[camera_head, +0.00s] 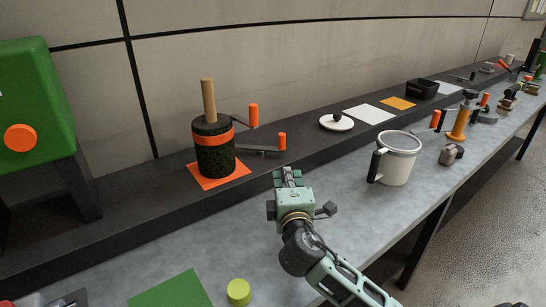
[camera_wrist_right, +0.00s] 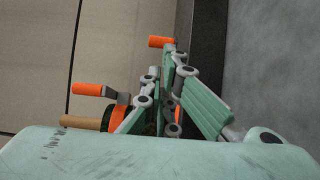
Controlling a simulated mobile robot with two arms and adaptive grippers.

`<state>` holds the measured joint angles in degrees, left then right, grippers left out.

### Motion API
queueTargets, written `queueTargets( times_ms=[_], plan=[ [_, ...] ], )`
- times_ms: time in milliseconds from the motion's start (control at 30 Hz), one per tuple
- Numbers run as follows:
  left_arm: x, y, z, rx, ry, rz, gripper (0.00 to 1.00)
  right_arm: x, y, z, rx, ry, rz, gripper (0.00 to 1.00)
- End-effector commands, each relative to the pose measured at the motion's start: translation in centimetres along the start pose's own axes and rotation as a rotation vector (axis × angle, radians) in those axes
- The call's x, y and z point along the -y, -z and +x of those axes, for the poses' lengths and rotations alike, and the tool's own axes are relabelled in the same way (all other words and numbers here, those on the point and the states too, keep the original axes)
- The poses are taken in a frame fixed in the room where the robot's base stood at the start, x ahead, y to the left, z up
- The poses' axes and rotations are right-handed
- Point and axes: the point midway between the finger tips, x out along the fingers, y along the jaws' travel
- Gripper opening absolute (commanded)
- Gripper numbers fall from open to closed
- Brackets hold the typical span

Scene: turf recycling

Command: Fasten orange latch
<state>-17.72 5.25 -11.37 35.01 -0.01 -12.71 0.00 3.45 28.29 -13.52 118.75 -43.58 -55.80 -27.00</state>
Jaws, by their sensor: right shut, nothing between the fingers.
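A dark speckled cylinder (camera_head: 215,155) with an orange band (camera_head: 213,135) and an upright wooden rod (camera_head: 208,98) stands on an orange square on the dark raised shelf. Two grey levers with upright orange handles extend to its right: an upper handle (camera_head: 253,115) and a lower handle (camera_head: 282,141). I cannot tell which orange part is the latch. My right gripper (camera_head: 287,178) is shut and empty, just below the lower handle in the head view. In the right wrist view, orange handles (camera_wrist_right: 161,42) and (camera_wrist_right: 86,88) show beyond the fingers (camera_wrist_right: 172,75), which partly hide the cylinder. My left gripper is not in view.
A green machine (camera_head: 35,105) with an orange knob stands at the far left. A white mug (camera_head: 398,163) stands right of my gripper on the grey worktop. A white lid (camera_head: 337,123) lies on the shelf. A yellow-green cylinder (camera_head: 238,291) and a green sheet (camera_head: 172,290) are near the front.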

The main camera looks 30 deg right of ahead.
Motion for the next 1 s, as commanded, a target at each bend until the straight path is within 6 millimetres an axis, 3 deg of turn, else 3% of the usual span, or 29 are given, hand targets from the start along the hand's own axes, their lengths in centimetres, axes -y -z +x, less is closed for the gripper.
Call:
queueTargets(
  times_ms=[167, 367, 700, 1000],
  plan=[
    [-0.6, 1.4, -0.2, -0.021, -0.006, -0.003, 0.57, -0.1, -0.2, 1.2, 0.018, 0.005, 0.000, 0.00],
    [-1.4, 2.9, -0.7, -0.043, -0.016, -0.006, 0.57, -0.2, -0.3, 5.1, 0.018, 0.004, 0.000, 0.00],
    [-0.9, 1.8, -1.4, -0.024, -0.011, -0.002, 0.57, -0.1, -0.4, 11.7, 0.016, 0.005, 0.001, 0.00],
    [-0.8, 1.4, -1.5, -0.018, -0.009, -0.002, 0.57, 0.1, -0.3, 13.8, 0.014, 0.005, 0.001, 0.00]
  ],
)
